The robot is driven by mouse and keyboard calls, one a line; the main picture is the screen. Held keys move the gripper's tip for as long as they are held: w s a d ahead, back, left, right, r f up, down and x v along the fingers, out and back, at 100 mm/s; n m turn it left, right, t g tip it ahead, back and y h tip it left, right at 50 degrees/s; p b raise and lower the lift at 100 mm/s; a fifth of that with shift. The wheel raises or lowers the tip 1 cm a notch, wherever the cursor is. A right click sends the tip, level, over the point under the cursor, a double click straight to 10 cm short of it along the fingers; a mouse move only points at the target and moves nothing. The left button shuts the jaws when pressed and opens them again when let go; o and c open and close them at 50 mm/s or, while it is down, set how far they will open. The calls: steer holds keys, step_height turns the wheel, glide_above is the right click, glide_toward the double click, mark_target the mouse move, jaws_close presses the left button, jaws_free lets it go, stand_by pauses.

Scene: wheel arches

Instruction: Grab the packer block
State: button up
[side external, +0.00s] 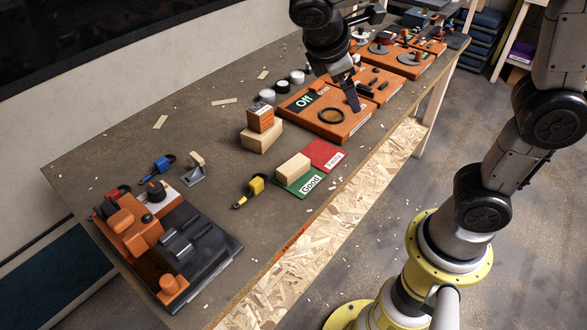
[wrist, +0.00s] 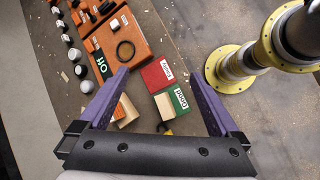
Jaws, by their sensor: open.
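A pale wooden block (side external: 293,169) lies on the green "Good" pad (side external: 304,187); the block also shows in the wrist view (wrist: 164,107), low between the fingers. A second pale wooden block (side external: 261,138) lies on the bench with an orange box (side external: 260,118) on top. In the wrist view this second block (wrist: 128,112) is partly hidden by the left finger. I cannot tell by label which is the packer block. My gripper (wrist: 158,76) is open and empty. In the side view it hangs above the orange board, apart from both blocks.
A red pad (side external: 325,154) adjoins the green one. A yellow tool (side external: 254,187) lies left of the green pad. An orange board with a black ring (side external: 330,115) is under my gripper. Several white and black cylinders (side external: 282,86) stand behind. An orange and black fixture (side external: 160,235) fills the near-left bench.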

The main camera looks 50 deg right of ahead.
steer(key=w+a+f+n+h, duration=0.4)
steer(key=w+a+f+n, duration=0.2)
steer(key=w+a+f, duration=0.25)
steer(key=n+t+h, duration=0.2)
steer(key=n, duration=0.2)
glide_toward(292, 166)
steer(key=x, duration=0.9)
steer(key=shift+d+f, duration=0.1)
jaws_close()
